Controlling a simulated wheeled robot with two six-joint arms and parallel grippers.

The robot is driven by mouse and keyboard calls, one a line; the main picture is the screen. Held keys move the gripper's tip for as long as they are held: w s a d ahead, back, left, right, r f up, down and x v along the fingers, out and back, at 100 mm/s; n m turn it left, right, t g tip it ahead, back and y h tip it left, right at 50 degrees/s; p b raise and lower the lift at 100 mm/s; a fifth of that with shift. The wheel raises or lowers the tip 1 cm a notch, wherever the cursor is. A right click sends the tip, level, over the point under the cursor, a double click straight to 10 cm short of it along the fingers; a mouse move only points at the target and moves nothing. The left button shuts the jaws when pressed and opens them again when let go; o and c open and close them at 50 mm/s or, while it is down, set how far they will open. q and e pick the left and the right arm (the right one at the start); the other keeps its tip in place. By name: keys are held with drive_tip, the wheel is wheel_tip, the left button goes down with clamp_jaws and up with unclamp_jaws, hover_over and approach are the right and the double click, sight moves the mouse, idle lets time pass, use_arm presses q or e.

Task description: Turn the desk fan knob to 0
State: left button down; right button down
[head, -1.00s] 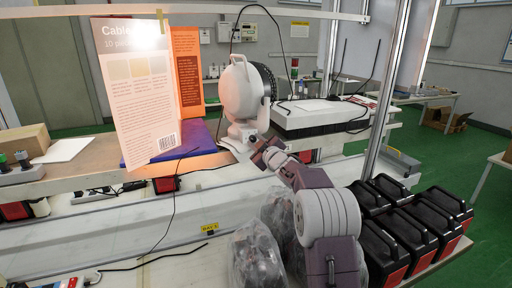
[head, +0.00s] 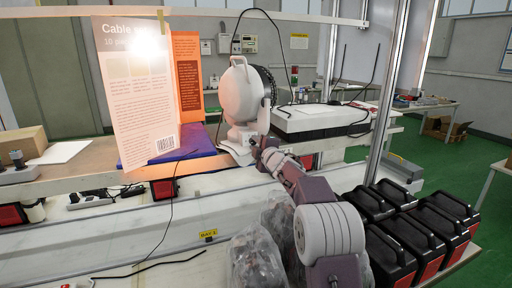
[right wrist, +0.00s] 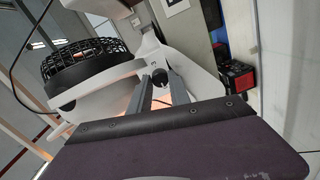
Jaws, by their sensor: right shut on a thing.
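The white desk fan (head: 238,92) stands on the workbench with its round head facing right and its black grille on that side. My right gripper (head: 256,142) reaches the fan's base from the front right. In the right wrist view the fan's white body (right wrist: 112,98) and black grille (right wrist: 82,62) fill the left and middle. A small dark knob (right wrist: 160,76) sits on the fan's base between the tips of my right gripper (right wrist: 160,82), which is shut on it. My left gripper is not in view.
A cable info sign (head: 135,95) and a blue mat (head: 190,147) are left of the fan. A white-topped box (head: 318,118) stands behind right. Several black-and-red cases (head: 405,238) and clear plastic bags (head: 255,260) lie in front.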

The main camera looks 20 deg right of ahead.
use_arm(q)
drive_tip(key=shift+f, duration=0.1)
use_arm(e)
drive_tip(key=shift+f, duration=0.1)
idle(0.3)
drive_tip(key=c, duration=1.2)
unclamp_jaws()
drive_tip(key=shift+f, duration=0.15)
